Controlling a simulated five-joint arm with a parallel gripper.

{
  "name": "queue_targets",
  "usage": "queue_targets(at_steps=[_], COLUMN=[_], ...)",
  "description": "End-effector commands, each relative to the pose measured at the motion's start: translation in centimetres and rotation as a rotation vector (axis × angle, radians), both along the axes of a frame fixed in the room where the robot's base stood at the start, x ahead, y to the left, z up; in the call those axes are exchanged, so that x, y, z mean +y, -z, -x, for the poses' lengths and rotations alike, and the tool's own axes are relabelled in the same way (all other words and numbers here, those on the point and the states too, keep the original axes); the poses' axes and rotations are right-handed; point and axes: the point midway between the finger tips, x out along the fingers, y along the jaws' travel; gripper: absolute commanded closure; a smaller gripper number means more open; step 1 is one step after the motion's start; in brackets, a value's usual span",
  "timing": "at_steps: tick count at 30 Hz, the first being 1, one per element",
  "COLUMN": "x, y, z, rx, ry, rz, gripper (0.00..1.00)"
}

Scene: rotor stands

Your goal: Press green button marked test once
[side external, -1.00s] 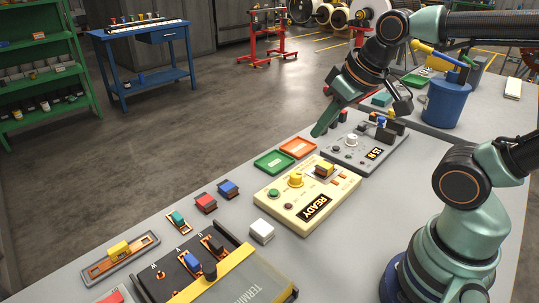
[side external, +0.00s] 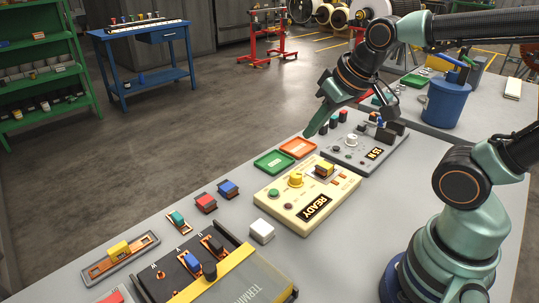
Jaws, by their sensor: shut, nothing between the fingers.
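Lettering by the buttons is too small to read. My gripper (side external: 307,134) is shut and empty. It points down and left, beyond the box near the orange tray, apart from the green button. I cannot tell its exact height.
A green tray (side external: 274,162) and an orange tray (side external: 298,147) lie behind the box. A grey instrument (side external: 372,158) stands to its right, with small capped posts (side external: 333,121) behind. A white block (side external: 262,231) and terminal box (side external: 235,277) lie in front.

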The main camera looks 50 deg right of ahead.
Motion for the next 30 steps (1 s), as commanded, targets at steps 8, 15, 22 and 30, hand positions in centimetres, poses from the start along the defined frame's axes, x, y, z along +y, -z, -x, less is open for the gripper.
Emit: queue_targets(at_steps=[8, 15, 22, 30], x=[0.2, 0.3, 0.4, 0.4], y=[4.2, 7.8, 9.5, 9.7], z=[-5.0, -8.1, -9.3, -9.5], rx=[-0.049, -0.097, -0.126, -0.132], ry=[0.233, 0.416, 0.501, 0.513], rz=[-0.141, -0.266, -0.332, -0.343], gripper=[1.00, 1.00, 1.00, 1.00])
